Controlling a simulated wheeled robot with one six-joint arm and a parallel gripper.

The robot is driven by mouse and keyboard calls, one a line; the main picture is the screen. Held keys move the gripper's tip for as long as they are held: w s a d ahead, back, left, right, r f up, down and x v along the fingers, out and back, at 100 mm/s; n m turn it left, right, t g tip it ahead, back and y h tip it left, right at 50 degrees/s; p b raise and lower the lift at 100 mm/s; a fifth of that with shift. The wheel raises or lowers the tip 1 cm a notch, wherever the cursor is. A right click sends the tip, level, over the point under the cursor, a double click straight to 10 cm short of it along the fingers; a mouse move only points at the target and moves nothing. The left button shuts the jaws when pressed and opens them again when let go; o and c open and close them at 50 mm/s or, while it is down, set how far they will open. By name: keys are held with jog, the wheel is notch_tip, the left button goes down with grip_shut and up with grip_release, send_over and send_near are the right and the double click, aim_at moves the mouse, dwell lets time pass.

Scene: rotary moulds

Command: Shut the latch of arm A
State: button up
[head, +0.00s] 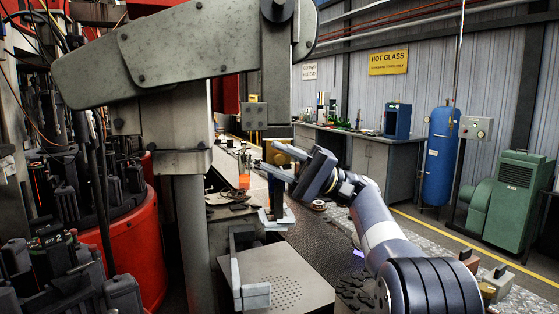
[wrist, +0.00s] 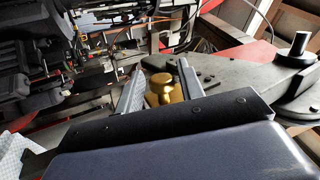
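My gripper (head: 272,163) reaches in from the lower right in the head view, its fingers pointing left. In the wrist view the two fingers (wrist: 161,75) stand apart. A brass-coloured knob (wrist: 163,91) shows between them, with a gap on each side; whether it lies at the fingers' depth I cannot tell. In the head view a brass-coloured part (head: 285,151) shows just behind the gripper. A heavy grey machine arm (head: 160,58) crosses the upper left; I see no label A on it. I cannot make out for sure which part is the latch.
A grey post (head: 190,235) and a red drum (head: 140,245) stand at the left. A perforated metal block (head: 285,280) lies below the gripper. A workbench (head: 375,160), a blue tank (head: 438,155) and a green machine (head: 515,200) stand farther back at the right.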

jog(key=shift+o, duration=0.5)
jog(key=shift+d, duration=0.15)
jog(key=v, duration=1)
jog(key=shift+d, duration=0.25)
jog(key=shift+w+f, duration=0.1)
jog(key=x, duration=1.1)
jog(key=shift+d+m, duration=0.1)
jog(key=shift+m, duration=0.2)
